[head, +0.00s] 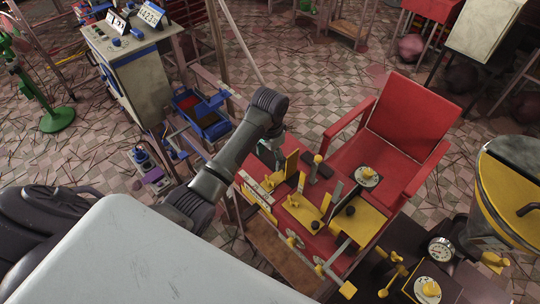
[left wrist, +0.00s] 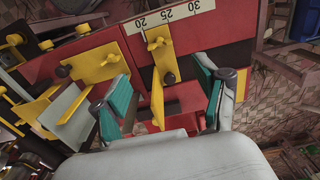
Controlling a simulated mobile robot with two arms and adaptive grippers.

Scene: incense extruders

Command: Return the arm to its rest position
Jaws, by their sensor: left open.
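My left arm comes in from the lower left of the head view and reaches over the machine bench. My left gripper (head: 272,150) hangs at the far left edge of the red machine top, partly hidden by its own arm. In the left wrist view its two teal-padded fingers (left wrist: 160,105) are spread apart with nothing held between them. Beyond and between the fingers is a yellow plate with a knob (left wrist: 161,70), set on the red and black top. I cannot tell whether a finger touches it. My right gripper is not in view.
A red chair (head: 405,125) stands behind the bench. Yellow levers and plates (head: 300,205) crowd the bench top. A grey control cabinet (head: 135,75) and a blue tray (head: 203,115) stand to the left. A yellow-grey drum (head: 510,195) is at right. Tiled floor lies between.

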